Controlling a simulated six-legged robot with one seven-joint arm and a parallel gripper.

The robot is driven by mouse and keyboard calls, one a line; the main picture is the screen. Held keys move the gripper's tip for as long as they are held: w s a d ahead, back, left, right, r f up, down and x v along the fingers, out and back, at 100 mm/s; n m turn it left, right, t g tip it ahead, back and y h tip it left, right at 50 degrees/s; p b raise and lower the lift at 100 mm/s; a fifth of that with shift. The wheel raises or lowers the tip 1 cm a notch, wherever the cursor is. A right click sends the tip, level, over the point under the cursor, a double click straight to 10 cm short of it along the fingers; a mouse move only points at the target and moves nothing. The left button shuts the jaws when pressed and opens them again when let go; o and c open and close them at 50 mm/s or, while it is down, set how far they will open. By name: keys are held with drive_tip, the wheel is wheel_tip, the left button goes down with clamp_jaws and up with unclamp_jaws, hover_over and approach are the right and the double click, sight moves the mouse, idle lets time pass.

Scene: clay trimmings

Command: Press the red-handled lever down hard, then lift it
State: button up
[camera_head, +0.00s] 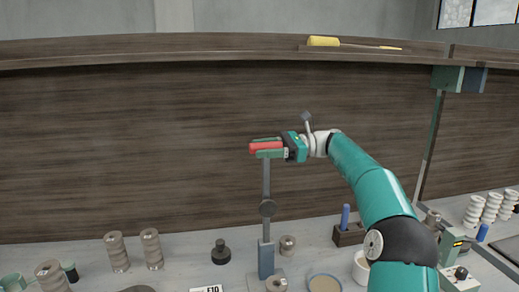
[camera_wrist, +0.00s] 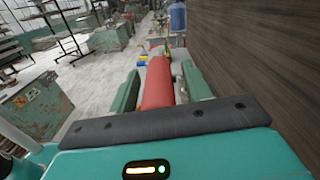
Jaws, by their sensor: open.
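The lever's red handle (camera_head: 265,148) sits at the top of an upright grey bar (camera_head: 267,182) on a blue-grey post (camera_head: 266,258) on the bench. My gripper (camera_head: 268,148) reaches in from the right at the handle's height. Its two green fingers lie on either side of the handle, open. In the wrist view the red handle (camera_wrist: 158,84) runs lengthwise between the open fingers (camera_wrist: 158,86), with a visible gap on the right side. Contact on the left side is hard to tell.
Stacked beige discs (camera_head: 117,252) stand at the front left, and more stacks (camera_head: 474,210) at the right. A black knobbed weight (camera_head: 220,252), a round dish (camera_head: 324,283) and a blue-handled tool (camera_head: 345,217) in a brown block stand near the post. A dark wooden panel (camera_head: 130,140) rises behind.

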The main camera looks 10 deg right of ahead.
drive_tip(key=shift+s+d+r, duration=0.1)
drive_tip(key=shift+d, duration=0.2)
drive_tip(key=shift+a, duration=0.25)
drive_tip(key=shift+d, duration=0.15)
drive_tip(key=shift+c, duration=1.1)
clamp_jaws()
